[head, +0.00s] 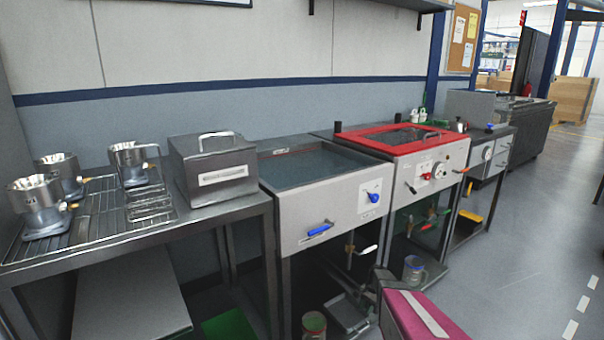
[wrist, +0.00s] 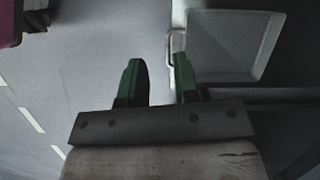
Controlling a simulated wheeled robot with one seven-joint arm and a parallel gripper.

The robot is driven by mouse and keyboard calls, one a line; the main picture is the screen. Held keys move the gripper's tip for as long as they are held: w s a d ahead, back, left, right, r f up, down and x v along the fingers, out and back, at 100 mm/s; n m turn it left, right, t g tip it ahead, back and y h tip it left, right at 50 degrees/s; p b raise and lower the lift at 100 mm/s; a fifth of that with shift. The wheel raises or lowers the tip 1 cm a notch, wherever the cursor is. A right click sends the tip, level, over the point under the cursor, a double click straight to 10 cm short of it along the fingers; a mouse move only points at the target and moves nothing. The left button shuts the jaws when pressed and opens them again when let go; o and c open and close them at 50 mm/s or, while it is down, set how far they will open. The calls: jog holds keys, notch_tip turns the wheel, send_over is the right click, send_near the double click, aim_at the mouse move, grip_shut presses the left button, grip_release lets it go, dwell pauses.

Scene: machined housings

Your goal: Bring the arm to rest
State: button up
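My gripper (wrist: 157,66) shows in the wrist view with two green-tipped fingers. They stand apart with a clear gap between them, and nothing is held. Grey floor shows behind the left finger. The right fingertip overlaps the lower end of a pale handle on a light tray-like thing (wrist: 225,42); I cannot tell whether they touch. In the head view, a magenta part with a pale stripe at the bottom edge seems to be mine. I cannot make out the gripper fingers there.
A wire rack (head: 98,212) holds several metal housings (head: 132,163) at left. A grey lidded box (head: 212,168) stands beside it. A water-filled basin (head: 325,168) and a red-framed machine (head: 400,140) follow rightward. A jar (head: 314,324) sits below. Open floor (head: 535,230) lies at right.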

jog(key=s+a+r+n+h, duration=0.1)
jog(key=s+a+r+n, duration=0.2)
jog(key=s+r, duration=0.3)
jog(key=s+a+r+n+t+h, duration=0.1)
jog(key=s+a+r+n, duration=0.2)
jog(key=r, duration=1)
jog(key=s+a+r+n+t+h, duration=0.1)
jog(key=s+a+r+n, duration=0.2)
jog(key=s+r, duration=0.6)
jog(key=shift+s+a+r, duration=0.25)
jog(key=shift+s+a, duration=0.05)
jog(key=shift+s, duration=0.3)
